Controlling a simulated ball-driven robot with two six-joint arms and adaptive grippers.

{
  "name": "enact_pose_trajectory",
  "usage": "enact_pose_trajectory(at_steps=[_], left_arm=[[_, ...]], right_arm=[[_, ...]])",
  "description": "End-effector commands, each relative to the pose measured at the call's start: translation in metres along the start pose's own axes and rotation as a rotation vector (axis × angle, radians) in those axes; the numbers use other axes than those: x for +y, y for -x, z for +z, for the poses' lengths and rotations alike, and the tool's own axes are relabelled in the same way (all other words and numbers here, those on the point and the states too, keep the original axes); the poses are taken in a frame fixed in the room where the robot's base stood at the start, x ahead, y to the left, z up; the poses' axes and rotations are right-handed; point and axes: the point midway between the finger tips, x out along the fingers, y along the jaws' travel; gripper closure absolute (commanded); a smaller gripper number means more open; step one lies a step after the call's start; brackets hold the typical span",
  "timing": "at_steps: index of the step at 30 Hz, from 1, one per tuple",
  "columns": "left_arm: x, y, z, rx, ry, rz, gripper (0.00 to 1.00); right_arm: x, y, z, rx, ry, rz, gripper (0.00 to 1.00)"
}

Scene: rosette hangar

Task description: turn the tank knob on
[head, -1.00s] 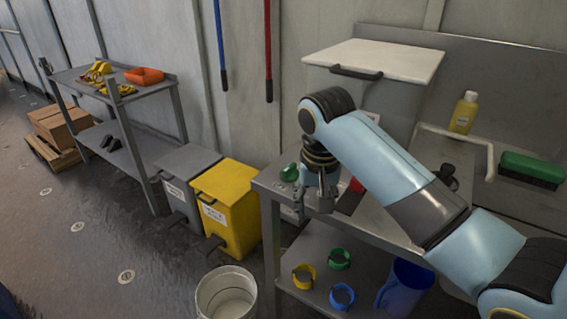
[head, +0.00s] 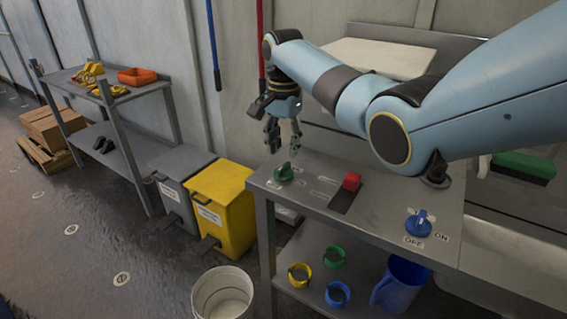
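A metal bench top (head: 320,205) carries a green knob (head: 284,173) at its left, a red lever or switch (head: 351,182) in a dark slot in the middle, and a blue knob (head: 419,224) at the right. ON and OFF labels sit beside the blue knob; I cannot tell its exact setting. No readable label tells me which one is the tank knob. My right gripper (head: 284,148) hangs above the green knob, fingers down and spread apart, empty and seemingly not touching it. My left gripper is out of view.
A shelf below holds yellow, green and blue rings and a blue jug (head: 400,284). A white bucket (head: 222,293), a yellow bin (head: 222,207) and a grey bin (head: 180,180) stand left of the bench. A green brush (head: 524,165) lies behind my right arm.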

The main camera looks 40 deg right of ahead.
Motion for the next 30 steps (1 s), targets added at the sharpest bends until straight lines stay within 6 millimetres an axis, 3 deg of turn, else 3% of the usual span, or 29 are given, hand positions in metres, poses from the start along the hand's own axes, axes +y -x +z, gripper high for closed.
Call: enact_pose_trajectory(at_steps=[3, 9, 20, 28, 30], left_arm=[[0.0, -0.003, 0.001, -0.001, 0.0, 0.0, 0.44], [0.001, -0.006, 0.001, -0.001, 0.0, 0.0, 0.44], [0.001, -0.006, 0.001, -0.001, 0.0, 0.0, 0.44], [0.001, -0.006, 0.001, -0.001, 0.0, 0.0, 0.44], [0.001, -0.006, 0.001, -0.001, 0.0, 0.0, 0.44]], right_arm=[[0.001, -0.024, 0.001, -0.002, 0.0, 0.003, 0.63], [0.0, -0.048, 0.001, 0.0, 0.001, 0.0, 0.63], [0.0, -0.053, 0.0, 0.001, 0.002, -0.001, 0.63], [0.0, -0.053, 0.0, 0.001, 0.002, -0.001, 0.99], [0.0, -0.053, 0.0, 0.001, 0.002, -0.001, 1.0]])
